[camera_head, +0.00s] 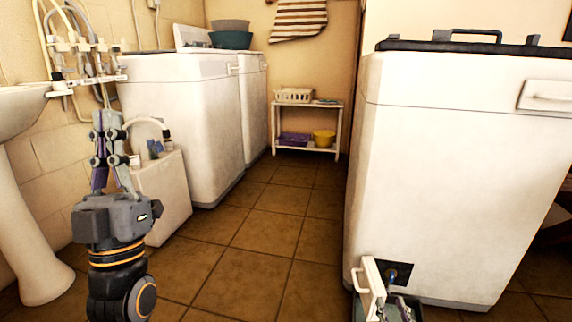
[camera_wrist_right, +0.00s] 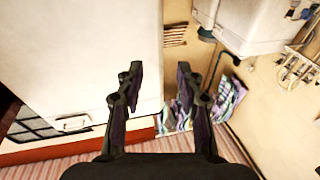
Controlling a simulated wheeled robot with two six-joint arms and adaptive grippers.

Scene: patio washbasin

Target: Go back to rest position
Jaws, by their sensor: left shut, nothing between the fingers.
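My left gripper (camera_head: 106,122) stands upright at the left of the head view, fingers pointing up and closed together with nothing held. It appears in front of a small white cabinet (camera_head: 165,195) and beside the washbasin (camera_head: 22,105). My right gripper (camera_wrist_right: 158,75) shows in the right wrist view with its two fingers spread apart and nothing between them. I cannot make out the right gripper in the head view.
White washing machines (camera_head: 180,125) line the left wall. A large white appliance (camera_head: 450,170) fills the right. A low shelf (camera_head: 307,149) stands at the back. Tiled floor (camera_head: 255,235) is clear between them. A white-handled object (camera_head: 372,285) sits at the bottom right.

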